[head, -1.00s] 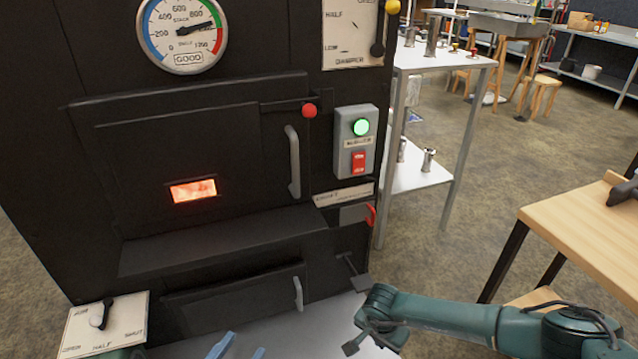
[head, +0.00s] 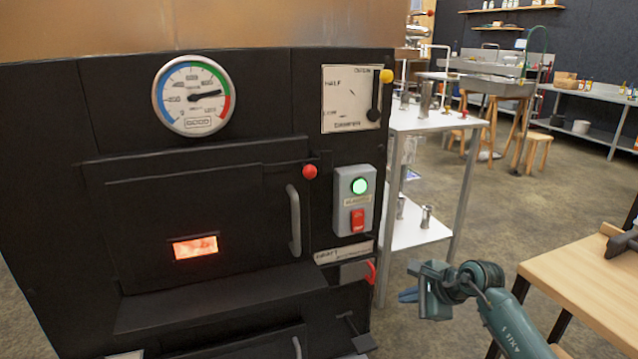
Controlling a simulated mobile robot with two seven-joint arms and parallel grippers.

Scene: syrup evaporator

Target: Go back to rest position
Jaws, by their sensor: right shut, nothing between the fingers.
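My right gripper (head: 410,283) is in the lower right of the head view, at the end of my green arm. It is shut and empty, held in the air to the right of the black evaporator firebox (head: 75,215). It is apart from the firebox and from the wooden table. My left gripper is not in view.
The firebox has a shut door with a handle (head: 294,220), a stack gauge (head: 194,95), a damper plate (head: 343,100) and a switch box with green light (head: 353,200). A white shelf table (head: 440,121) stands behind. A wooden table (head: 580,285) is at right.

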